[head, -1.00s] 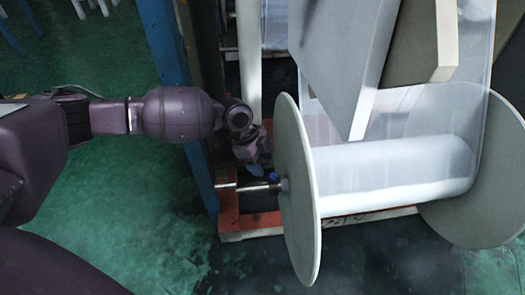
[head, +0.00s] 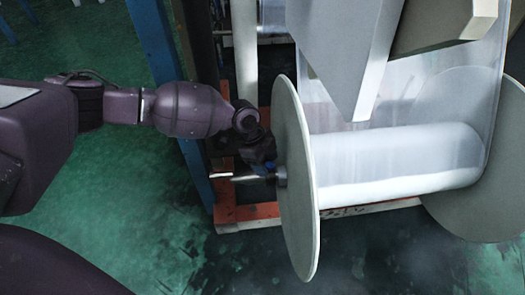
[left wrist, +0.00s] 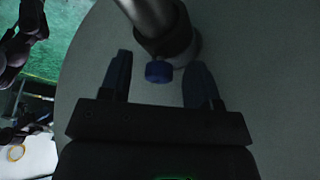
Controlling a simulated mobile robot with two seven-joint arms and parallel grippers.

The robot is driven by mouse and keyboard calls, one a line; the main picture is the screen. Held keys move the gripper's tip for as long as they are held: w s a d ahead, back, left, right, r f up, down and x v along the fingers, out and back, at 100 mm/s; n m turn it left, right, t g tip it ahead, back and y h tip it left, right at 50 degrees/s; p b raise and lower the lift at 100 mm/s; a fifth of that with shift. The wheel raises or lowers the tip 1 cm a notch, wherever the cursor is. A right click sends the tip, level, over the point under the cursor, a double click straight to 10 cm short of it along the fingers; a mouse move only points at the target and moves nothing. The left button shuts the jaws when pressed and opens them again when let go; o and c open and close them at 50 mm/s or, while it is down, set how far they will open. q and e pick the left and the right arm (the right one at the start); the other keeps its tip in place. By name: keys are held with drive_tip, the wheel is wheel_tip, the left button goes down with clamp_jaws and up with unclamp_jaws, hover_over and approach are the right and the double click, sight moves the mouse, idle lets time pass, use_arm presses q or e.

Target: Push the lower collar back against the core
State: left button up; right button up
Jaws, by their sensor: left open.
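The lower collar (left wrist: 174,40) is a dark ring with a blue knob (left wrist: 158,71), around a bare metal shaft (left wrist: 148,14). In the head view the collar (head: 281,176) sits close to the large grey disc (head: 296,215) at the left end of the film roll (head: 395,165). The core end is mostly hidden; I cannot tell how wide any gap is. My left gripper (left wrist: 158,62) is open, its fingers on either side of the blue knob, with nothing gripped. In the head view the left gripper (head: 262,160) is small and dark above the shaft.
A blue post (head: 165,75) stands left of the shaft, close to my left arm. An orange base frame (head: 245,212) lies below. A pointed grey panel (head: 350,60) hangs above the roll. The green floor (head: 110,225) at left is free.

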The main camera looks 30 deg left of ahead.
use_arm(q)
drive_tip(key=shift+x, duration=0.75)
clamp_jaws()
drive_tip(key=c, duration=0.7)
unclamp_jaws()
drive_tip(key=shift+c, duration=0.2)
drive_tip(key=shift+f, duration=0.1)
clamp_jaws()
drive_tip(key=shift+d, duration=0.1)
drive_tip(key=shift+d, duration=0.1)
